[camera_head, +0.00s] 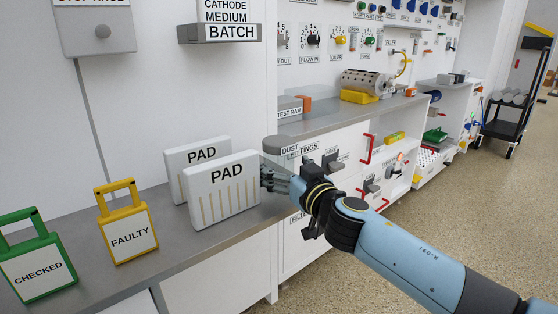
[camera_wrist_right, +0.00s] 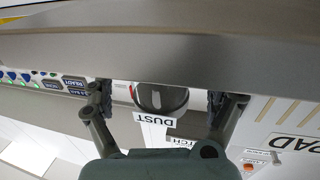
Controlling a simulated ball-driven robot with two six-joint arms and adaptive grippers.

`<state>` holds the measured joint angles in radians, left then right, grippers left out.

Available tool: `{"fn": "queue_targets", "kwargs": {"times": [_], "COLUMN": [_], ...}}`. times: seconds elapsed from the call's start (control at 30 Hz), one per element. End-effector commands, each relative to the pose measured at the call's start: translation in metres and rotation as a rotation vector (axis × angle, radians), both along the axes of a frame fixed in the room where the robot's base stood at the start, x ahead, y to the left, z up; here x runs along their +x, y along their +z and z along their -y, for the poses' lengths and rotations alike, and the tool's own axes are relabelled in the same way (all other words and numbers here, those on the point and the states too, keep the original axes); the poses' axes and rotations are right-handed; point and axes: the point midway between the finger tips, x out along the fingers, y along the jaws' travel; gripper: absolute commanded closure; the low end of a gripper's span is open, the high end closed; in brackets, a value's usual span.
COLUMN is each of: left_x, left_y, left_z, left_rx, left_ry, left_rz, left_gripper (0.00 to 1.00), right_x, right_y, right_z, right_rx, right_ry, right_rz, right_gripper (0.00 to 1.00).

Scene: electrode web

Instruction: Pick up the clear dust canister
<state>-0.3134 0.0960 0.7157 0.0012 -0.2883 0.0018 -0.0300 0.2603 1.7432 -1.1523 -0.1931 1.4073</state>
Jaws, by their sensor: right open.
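The clear dust canister (camera_head: 274,158) stands at the end of the grey counter in the head view, beside a white DUST label. Its top is grey, and my right gripper hides its lower part. In the right wrist view the canister (camera_wrist_right: 160,97) shows as a rounded, greyish, see-through body between the two fingers, with the DUST label (camera_wrist_right: 155,121) upside down beside it. My right gripper (camera_head: 270,178) is open. Its fingers (camera_wrist_right: 162,102) stand apart on both sides of the canister in that picture; I cannot tell whether they touch it. My left gripper is not in view.
Two white PAD blocks (camera_head: 222,189) stand close to the left of my right gripper. A yellow FAULTY tag (camera_head: 127,228) and a green CHECKED tag (camera_head: 40,265) stand further left on the counter (camera_head: 180,244). A white cabinet with red handles (camera_head: 367,149) lies behind my arm.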

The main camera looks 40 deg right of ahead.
Motion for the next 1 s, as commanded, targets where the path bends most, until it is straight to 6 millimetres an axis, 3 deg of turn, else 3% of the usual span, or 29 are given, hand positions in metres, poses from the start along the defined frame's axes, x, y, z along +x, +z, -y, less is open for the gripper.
{"fn": "queue_targets", "kwargs": {"times": [0.17,0.43,0.9,1.0], "left_x": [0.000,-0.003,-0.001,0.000], "left_y": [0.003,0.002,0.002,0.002], "left_z": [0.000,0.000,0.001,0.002], "left_rx": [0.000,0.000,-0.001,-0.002], "left_ry": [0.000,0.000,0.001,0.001], "left_rz": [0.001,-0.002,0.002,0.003], "left_gripper": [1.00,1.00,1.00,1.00], "right_x": [0.024,0.026,0.026,0.026], "right_y": [0.000,-0.001,-0.001,-0.001], "right_z": [0.004,0.004,0.004,0.004], "right_rx": [0.000,0.000,0.000,0.000], "right_ry": [0.000,0.000,0.000,0.000], "right_rz": [0.001,0.000,0.000,0.000], "right_gripper": [0.07,0.07,0.69,0.71]}}
